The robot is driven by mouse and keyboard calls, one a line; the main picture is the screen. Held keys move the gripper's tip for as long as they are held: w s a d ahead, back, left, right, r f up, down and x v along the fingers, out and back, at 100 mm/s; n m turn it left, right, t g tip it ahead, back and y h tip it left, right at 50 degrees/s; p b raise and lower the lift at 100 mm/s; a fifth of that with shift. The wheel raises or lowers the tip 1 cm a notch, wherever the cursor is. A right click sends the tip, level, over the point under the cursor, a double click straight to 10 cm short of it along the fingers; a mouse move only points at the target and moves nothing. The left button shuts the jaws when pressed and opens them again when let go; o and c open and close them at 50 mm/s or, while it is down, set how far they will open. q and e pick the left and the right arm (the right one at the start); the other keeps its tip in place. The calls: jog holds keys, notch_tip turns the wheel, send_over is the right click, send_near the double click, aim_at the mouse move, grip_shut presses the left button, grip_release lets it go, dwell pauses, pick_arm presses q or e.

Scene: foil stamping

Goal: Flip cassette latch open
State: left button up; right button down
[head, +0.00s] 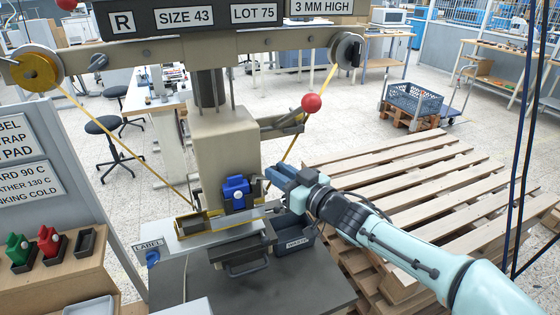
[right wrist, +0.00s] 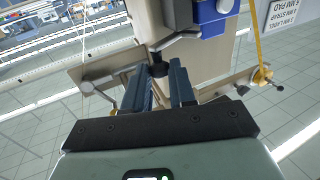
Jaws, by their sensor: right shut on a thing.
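The blue cassette (head: 236,193) sits in the front of the beige stamping press (head: 226,140), above the grey work bed. It also shows at the top of the right wrist view (right wrist: 214,14). Beside it, a grey latch lever (right wrist: 180,37) ends in a black knob (right wrist: 158,69). My right gripper (head: 270,176) reaches in from the right, just right of the cassette. In the right wrist view its two blue fingers (right wrist: 163,76) are shut on the black knob. In the head view the fingers partly hide the latch. My left gripper is not in view.
A foil strip runs from the yellow reel (head: 35,70) down past the press and up to the right reel (head: 347,50). A waste bin (head: 298,243) stands below my right gripper. Green and red blocks (head: 49,240) sit in holders at left. Wooden pallets (head: 440,185) lie right.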

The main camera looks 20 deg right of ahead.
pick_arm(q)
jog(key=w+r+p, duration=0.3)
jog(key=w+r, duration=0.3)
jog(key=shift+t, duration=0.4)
pick_arm(e)
jog(key=shift+w+d+n+g+y, duration=0.25)
jog(key=shift+w+n+g+y, duration=0.2)
jog(key=shift+n+g+y, duration=0.5)
jog(key=shift+w+d+n+g+y, duration=0.35)
jog(key=shift+n+y, duration=0.35)
jog(key=shift+y, duration=0.6)
jog(key=shift+w+d+n+g+y, duration=0.15)
jog(key=shift+w+n+g+y, duration=0.4)
jog(key=shift+n+y, duration=0.45)
pick_arm(q)
jog(key=shift+p, duration=0.3)
pick_arm(e)
jog(key=shift+y, duration=0.25)
jog(key=c, duration=1)
grip_release()
jog(key=shift+o, duration=0.2)
